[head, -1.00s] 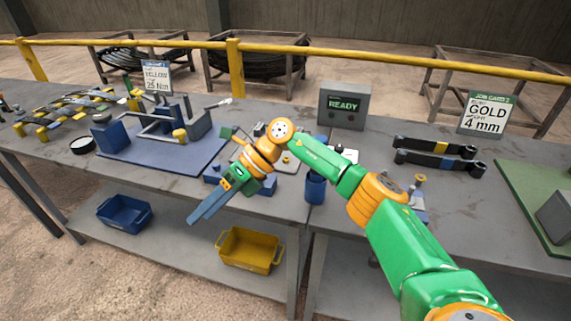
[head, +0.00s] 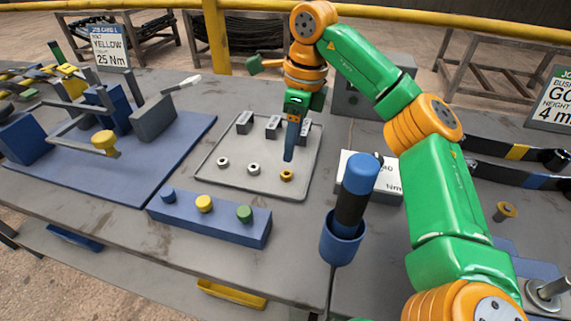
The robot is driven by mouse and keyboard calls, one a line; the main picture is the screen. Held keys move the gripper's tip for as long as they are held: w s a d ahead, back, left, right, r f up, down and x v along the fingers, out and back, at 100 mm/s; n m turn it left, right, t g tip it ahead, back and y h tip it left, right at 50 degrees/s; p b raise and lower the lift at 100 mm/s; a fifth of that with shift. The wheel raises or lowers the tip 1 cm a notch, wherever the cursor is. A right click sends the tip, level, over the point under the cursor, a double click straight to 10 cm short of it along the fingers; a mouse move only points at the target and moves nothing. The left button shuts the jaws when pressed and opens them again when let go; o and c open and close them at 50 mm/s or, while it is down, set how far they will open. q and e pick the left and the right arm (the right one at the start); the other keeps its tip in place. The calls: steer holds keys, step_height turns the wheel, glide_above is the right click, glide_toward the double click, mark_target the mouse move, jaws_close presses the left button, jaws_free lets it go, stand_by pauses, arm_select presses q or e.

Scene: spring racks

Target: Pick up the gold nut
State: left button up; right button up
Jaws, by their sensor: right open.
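The gold nut (head: 287,175) lies on the grey tray (head: 235,188), at the right end of a row with two silver nuts, one at the left (head: 223,163) and one in the middle (head: 254,169). My right gripper (head: 289,158) points down just above and behind the gold nut, its blue fingers seen edge-on and overlapping. The jaws are open and hold nothing that I can see. The gap between fingertips and nut is small; I cannot tell whether they touch. My left gripper is out of view.
A blue block with coloured knobs (head: 225,222) stands in front of the tray. A blue-and-black tool stands in a blue cup (head: 342,244) at its right. A blue fixture board (head: 150,185) lies at the left.

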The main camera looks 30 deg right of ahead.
mark_target(286, 179)
steer(key=shift+w+f, duration=0.15)
steer(key=shift+f, duration=0.35)
steer(key=f, duration=0.1)
steer(key=a+f, duration=0.1)
steer(key=f, duration=0.1)
steer(key=s+f, duration=0.1)
steer(key=shift+a+f, duration=0.3)
steer(key=shift+f, duration=0.1)
steer(key=shift+w+d+f, duration=0.1)
steer(key=shift+w+f, duration=0.1)
steer(key=shift+f, duration=0.2)
steer(key=shift+s+r, duration=0.1)
jaws_close()
